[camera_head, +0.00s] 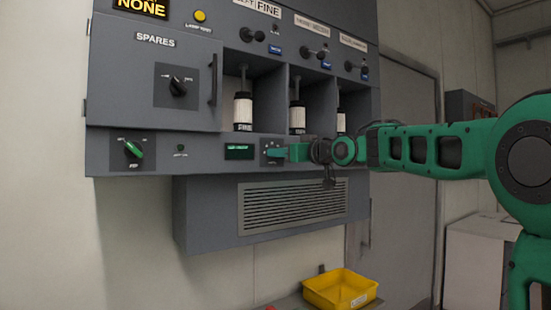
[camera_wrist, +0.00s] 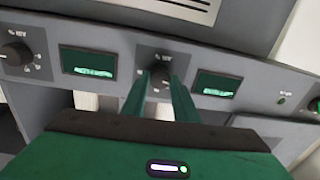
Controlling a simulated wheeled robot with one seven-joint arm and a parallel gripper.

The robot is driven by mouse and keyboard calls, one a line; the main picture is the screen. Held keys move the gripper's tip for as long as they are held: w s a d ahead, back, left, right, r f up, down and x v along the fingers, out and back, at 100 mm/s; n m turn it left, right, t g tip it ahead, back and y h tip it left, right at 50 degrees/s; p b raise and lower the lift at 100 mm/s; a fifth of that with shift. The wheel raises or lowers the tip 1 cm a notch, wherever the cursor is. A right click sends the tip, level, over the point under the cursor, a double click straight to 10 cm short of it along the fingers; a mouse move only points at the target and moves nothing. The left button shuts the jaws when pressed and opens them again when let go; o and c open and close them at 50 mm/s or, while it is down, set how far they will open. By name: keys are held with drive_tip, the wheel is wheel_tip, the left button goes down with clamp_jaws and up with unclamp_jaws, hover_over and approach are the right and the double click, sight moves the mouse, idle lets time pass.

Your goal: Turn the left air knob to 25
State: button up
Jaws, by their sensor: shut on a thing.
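A dark air knob (camera_wrist: 160,76) on a grey panel sits between the two green fingers of my gripper (camera_wrist: 159,88) in the wrist view. The fingers are shut on the knob, and they cover its sides. In the head view my gripper (camera_head: 279,152) reaches in from the right to the lower panel strip, and its fingertips hide most of the knob. The dial plate (camera_head: 272,144) around it shows only in part. A green-lit display (camera_head: 238,151) is just left of it. The display text and the knob's exact setting are too small to read.
A second dark knob (camera_wrist: 17,54) and another display (camera_wrist: 88,64) are on the same strip in the wrist view. A green switch (camera_head: 133,148) is at the strip's left end. A vent grille (camera_head: 292,205) is below, with a yellow bin (camera_head: 341,290) lower down.

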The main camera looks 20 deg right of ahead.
drive_tip(key=shift+a+f+m, duration=0.1)
drive_tip(key=shift+f+m, duration=0.05)
drive_tip(key=shift+m, duration=3.45)
drive_tip(key=o, duration=1.1)
drive_tip(key=shift+c, duration=0.2)
drive_tip(key=shift+s, duration=0.15)
